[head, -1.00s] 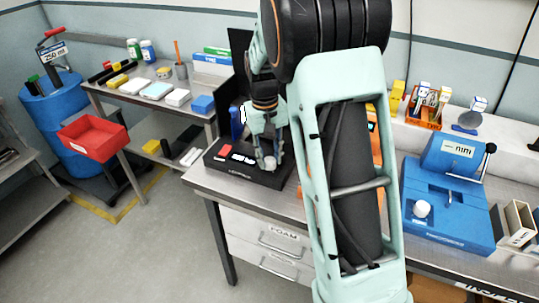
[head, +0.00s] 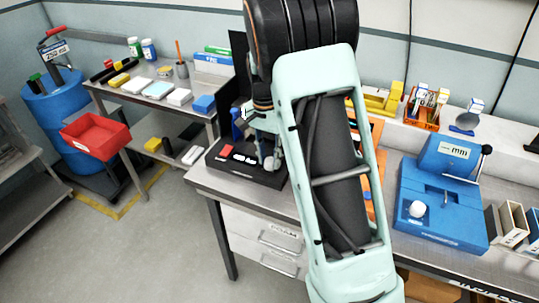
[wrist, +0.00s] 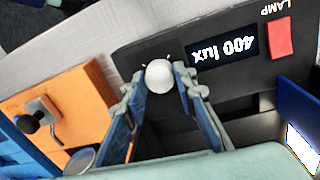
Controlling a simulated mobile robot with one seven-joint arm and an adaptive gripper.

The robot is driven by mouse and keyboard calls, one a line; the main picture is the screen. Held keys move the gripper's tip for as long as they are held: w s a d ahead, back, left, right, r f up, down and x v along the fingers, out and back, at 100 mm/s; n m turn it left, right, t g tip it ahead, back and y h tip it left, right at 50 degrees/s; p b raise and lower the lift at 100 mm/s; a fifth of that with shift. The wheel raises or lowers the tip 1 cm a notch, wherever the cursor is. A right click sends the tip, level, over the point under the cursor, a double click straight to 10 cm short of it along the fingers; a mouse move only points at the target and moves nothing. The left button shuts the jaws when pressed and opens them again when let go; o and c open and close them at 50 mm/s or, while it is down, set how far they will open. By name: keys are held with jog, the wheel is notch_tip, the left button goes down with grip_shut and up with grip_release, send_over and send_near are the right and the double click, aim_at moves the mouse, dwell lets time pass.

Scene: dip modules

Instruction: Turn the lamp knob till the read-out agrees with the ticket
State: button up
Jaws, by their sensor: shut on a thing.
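The lamp knob (wrist: 159,75) is a round white knob on the black lamp box (wrist: 228,108). My gripper (wrist: 159,90) is shut on it, one finger on each side. The read-out (wrist: 223,49) shows 400 lux, upside down in the wrist view. A red button (wrist: 280,38) is beside it near the word LAMP.
An orange device (wrist: 62,105) with a dark knob is close to the box. A blue device (head: 440,208) with an mm display stands at the right of the bench. A red bin (head: 95,136) is at the left. My arm hides the middle of the bench.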

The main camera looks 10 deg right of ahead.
aim_at(267, 159)
jog(key=shift+r+m, duration=0.1)
jog(key=shift+m, duration=0.8)
jog(key=shift+w, duration=0.1)
jog(key=o, duration=1.2)
jog(key=shift+c, duration=0.2)
notch_tip(267, 159, up, 12)
jog(key=shift+w+a, duration=0.2)
